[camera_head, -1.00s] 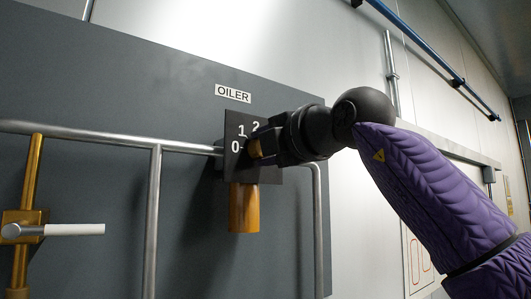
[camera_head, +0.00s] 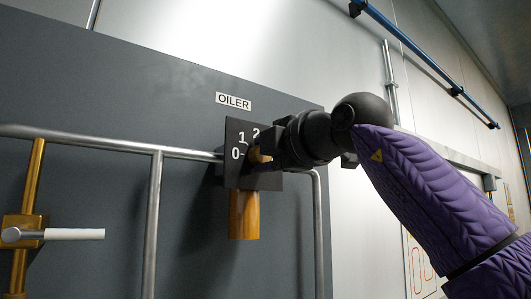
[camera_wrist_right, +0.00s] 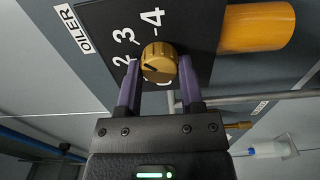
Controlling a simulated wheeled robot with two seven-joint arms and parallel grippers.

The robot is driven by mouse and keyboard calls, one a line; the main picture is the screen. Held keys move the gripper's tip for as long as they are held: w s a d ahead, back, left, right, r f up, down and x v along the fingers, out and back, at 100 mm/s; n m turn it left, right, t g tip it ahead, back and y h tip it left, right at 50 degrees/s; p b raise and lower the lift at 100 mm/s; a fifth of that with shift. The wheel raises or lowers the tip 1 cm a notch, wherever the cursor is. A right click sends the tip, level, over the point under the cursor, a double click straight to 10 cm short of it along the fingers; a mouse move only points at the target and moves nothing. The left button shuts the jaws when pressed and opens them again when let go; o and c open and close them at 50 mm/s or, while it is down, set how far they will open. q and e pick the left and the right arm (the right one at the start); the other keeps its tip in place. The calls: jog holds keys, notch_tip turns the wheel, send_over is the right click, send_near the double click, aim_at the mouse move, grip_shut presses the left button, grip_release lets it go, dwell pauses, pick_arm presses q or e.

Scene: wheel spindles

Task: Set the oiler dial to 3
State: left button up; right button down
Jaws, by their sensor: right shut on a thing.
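The oiler dial is a brass-coloured knob (camera_head: 258,157) on a black plate (camera_head: 237,177) with white numerals, below the OILER label (camera_head: 233,101). In the right wrist view the knob (camera_wrist_right: 160,62) sits between the two fingers of my right gripper (camera_wrist_right: 160,68). The numerals 2, 3 and 4 show around it. A dark mark on the knob's left part appears to face the 2 side; its exact reading is unclear. In the head view my right gripper (camera_head: 262,152) comes from the right, is shut on the knob and hides the plate's right part. My left gripper is out of view.
An orange-brown cylinder (camera_head: 244,214) sticks out below the plate. A metal rail (camera_head: 153,215) runs in front of the grey panel on both sides of the dial. A brass fitting with a white handle (camera_head: 74,234) is at the lower left.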

aim_at(264, 159)
jog(key=shift+c, duration=1.2)
grip_release()
jog(key=b+v, duration=0.3)
jog(key=f+b+v, duration=0.1)
jog(key=v, duration=0.1)
jog(key=shift+d+b, duration=0.1)
jog(key=shift+b, duration=0.2)
jog(key=v, duration=0.2)
jog(key=r+b+v, duration=0.1)
jog(key=v, duration=0.1)
jog(key=shift+s+d, duration=0.15)
jog(key=shift+s, duration=0.2)
